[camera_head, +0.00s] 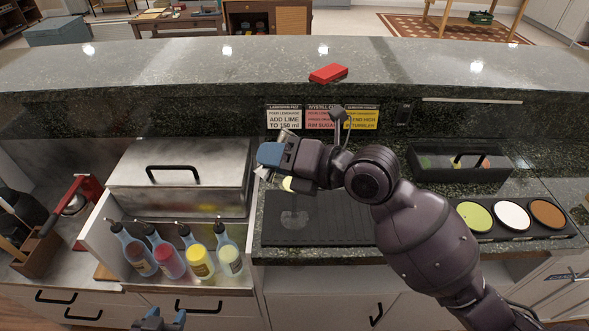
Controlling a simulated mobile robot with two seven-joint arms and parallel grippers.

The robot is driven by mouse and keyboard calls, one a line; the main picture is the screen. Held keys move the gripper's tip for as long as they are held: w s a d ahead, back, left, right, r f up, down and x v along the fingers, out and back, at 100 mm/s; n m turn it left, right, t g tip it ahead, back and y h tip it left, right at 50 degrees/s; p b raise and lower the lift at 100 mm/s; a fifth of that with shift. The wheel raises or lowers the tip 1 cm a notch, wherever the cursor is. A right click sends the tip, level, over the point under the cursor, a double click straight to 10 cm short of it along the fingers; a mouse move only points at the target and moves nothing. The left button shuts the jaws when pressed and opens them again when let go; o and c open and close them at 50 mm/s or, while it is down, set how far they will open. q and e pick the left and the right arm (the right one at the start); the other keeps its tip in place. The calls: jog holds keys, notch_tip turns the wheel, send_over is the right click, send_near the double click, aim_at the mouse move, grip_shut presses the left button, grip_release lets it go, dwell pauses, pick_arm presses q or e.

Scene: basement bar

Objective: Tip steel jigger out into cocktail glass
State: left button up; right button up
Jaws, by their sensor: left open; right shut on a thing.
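My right gripper (268,160) is shut on the steel jigger (288,136), whose silvery edges show above and below the blue fingers. The jigger's tilt and contents are hard to tell. A clear cocktail glass (293,217) stands on the dark bar mat just below the gripper; its upper part is largely hidden by the gripper. A small pale yellow patch (287,184) shows under the fingers; I cannot tell whether it is liquid in the glass. My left gripper (158,321) is open and empty at the bottom edge, well away from the glass.
Several squeeze bottles (198,261) stand in a rack at left, before a lidded steel box (180,165). Three rimming dishes (511,216) and a black caddy (459,162) are at right. A red object (328,73) lies on the upper ledge above the recipe cards (323,118).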

jog(key=shift+r+m+y+p, duration=0.3)
jog(key=shift+r+m+p, duration=0.1)
jog(key=shift+m+p, duration=0.2)
dwell(0.5)
jog(key=shift+f+m+y+p, duration=0.35)
jog(key=shift+m+p, duration=0.1)
jog(key=shift+m, duration=0.25)
dwell(0.5)
